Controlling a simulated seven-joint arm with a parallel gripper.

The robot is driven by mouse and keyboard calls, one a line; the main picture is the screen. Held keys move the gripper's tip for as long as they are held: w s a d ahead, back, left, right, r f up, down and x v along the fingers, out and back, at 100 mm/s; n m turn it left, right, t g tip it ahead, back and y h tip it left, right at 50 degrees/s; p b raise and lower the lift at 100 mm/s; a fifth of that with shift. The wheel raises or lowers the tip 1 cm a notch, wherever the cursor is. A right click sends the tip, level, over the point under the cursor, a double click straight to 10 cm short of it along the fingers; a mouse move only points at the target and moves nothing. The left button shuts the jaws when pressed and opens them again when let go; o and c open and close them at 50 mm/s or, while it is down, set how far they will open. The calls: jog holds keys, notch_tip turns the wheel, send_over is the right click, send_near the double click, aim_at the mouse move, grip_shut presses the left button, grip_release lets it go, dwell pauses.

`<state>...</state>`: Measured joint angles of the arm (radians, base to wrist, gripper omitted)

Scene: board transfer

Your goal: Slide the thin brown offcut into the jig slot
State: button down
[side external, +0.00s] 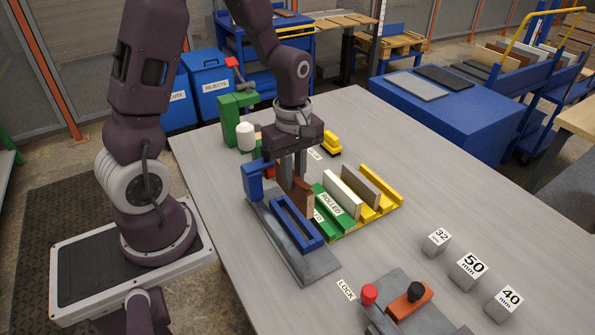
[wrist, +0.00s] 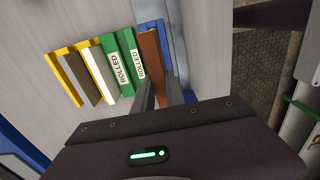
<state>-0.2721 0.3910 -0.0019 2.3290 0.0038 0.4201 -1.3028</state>
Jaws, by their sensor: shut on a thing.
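My gripper (side external: 293,182) is shut on the thin brown offcut (side external: 304,200), which stands upright below the fingers. In the wrist view the offcut (wrist: 151,55) runs away from my gripper (wrist: 162,88), its near end between the fingers. The jig is a blue frame with a long slot (side external: 298,225) on a grey base plate (side external: 312,268). The offcut is at the jig's far right side, close to the blue rail; in the wrist view blue jig parts (wrist: 160,28) show beside it. I cannot tell whether its lower edge is inside the slot or above it.
Green holders labelled ROLLED (side external: 331,203) stand close to the right of the offcut. Beyond them a yellow rack (side external: 381,195) holds a white board (side external: 343,192) and a grey board (side external: 361,184). A blue upright block (side external: 253,180) stands at the jig's far end. Gauge blocks (side external: 471,270) sit front right.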

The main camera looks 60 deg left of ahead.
aim_at(294, 195)
jog(key=shift+f, duration=2.9)
jog(key=shift+f, duration=1.85)
jog(key=c, duration=1.3)
grip_release()
jog(key=shift+f, duration=0.1)
notch_tip(294, 195, up, 7)
jog(key=shift+r, duration=0.1)
